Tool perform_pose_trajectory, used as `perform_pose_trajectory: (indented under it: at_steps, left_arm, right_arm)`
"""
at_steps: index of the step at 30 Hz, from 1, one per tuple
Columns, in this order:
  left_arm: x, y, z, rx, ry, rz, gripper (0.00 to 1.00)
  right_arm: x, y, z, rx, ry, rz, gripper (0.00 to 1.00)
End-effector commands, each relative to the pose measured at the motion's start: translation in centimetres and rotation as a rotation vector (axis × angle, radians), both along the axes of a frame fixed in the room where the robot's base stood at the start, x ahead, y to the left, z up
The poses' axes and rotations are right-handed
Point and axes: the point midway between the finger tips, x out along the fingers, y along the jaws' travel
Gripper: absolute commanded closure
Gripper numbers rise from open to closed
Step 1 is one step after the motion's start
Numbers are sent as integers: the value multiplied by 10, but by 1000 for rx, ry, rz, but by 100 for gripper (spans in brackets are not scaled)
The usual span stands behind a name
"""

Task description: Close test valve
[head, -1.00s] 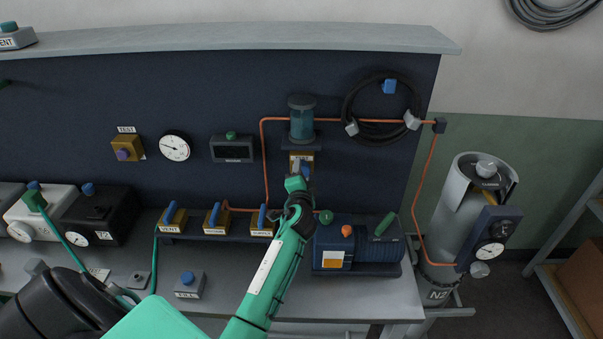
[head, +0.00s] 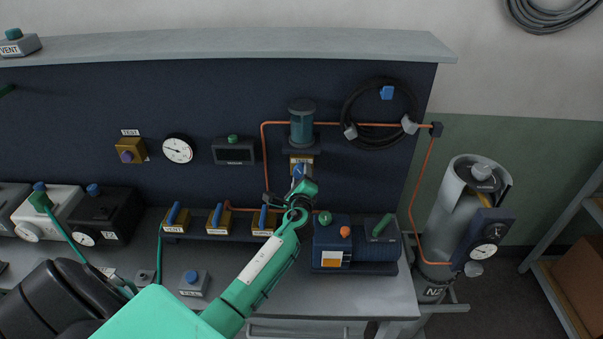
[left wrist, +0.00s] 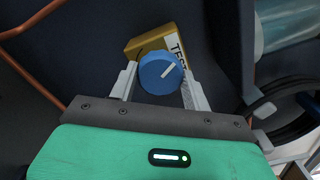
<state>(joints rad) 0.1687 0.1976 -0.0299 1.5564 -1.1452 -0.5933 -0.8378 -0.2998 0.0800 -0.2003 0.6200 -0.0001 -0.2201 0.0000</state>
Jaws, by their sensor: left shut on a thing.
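The test valve is a small yellow block with a round blue knob. In the left wrist view its knob (left wrist: 158,76) sits between my two finger tips, and a white mark on it slants to the upper right. The yellow body (left wrist: 150,42) and a label starting "TES" show behind the knob. In the head view the valve body (head: 301,159) is on the dark panel below a blue-green cylinder, partly hidden by my gripper. My left gripper (head: 301,176) is shut on the knob there; it also shows in the left wrist view (left wrist: 158,84). My right gripper is not in view.
A copper pipe (head: 264,160) runs beside the valve. Below stand several yellow valves with blue handles (head: 219,216) and a blue pump-like unit (head: 358,243). A black hose coil (head: 347,112) hangs to the right, and a gas cylinder (head: 446,222) stands beyond the bench.

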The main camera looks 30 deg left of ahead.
Motion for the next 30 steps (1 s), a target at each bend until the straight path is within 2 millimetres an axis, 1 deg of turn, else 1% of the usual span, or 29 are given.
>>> perform_pose_trajectory:
  at_steps: [1,3,15,22,30]
  left_arm:
    - [0,1,3,41,25,0,74]
    - [0,0,3,96,60,-1,74]
    - [0,0,1,353,217,-1,74]
    - [0,0,0,433,265,0,74]
    - [0,0,-1,465,285,0,74]
  right_arm:
    - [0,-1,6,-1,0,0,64]
    - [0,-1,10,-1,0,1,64]
    - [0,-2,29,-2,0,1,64]
    - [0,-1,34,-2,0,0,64]
    - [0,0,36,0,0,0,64]
